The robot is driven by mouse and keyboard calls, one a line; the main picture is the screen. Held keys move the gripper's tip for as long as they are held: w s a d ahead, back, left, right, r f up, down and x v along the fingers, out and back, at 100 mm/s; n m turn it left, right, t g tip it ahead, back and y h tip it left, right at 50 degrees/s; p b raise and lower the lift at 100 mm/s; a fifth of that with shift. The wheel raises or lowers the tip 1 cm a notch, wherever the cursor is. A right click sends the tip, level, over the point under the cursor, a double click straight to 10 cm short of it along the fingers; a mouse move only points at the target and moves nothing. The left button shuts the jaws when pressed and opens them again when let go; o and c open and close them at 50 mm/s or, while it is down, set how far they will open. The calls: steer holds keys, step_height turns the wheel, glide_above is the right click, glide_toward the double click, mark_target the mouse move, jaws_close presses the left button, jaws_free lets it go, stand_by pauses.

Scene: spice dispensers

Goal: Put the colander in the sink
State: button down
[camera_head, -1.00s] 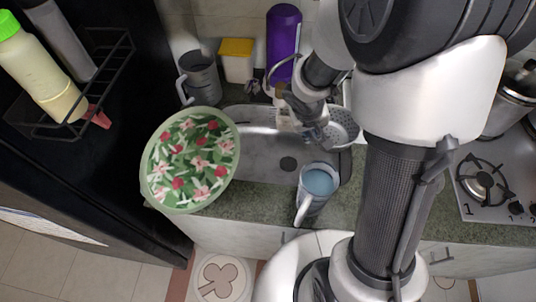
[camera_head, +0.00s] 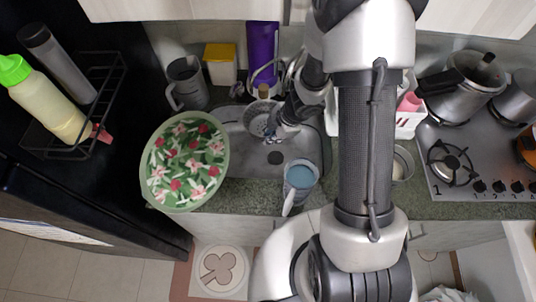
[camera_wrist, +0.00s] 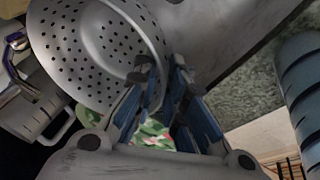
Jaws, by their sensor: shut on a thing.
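The colander (camera_head: 258,122) is a grey metal bowl full of small holes. In the head view it is over the back part of the steel sink (camera_head: 240,158). My gripper (camera_head: 278,131) is shut on its rim, at the right side of the bowl. In the wrist view the colander (camera_wrist: 85,50) fills the upper left, and my gripper (camera_wrist: 160,75) pinches its edge. The sink's grey metal (camera_wrist: 215,35) shows beyond it. I cannot tell whether the colander's base touches the sink floor. My arm hides part of the sink's right side.
A green floral plate (camera_head: 185,163) is at the sink's left. A grey pitcher (camera_head: 187,84), a yellow-lidded box (camera_head: 220,65) and a purple bottle (camera_head: 262,45) stand behind. The stove (camera_head: 465,165) is at right.

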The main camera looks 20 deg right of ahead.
step_height(320, 180, down, 20)
steer(key=b, duration=1.5)
steer(key=shift+f, duration=0.2)
steer(key=c, duration=1.6)
jaws_free()
steer(key=shift+c, duration=0.2)
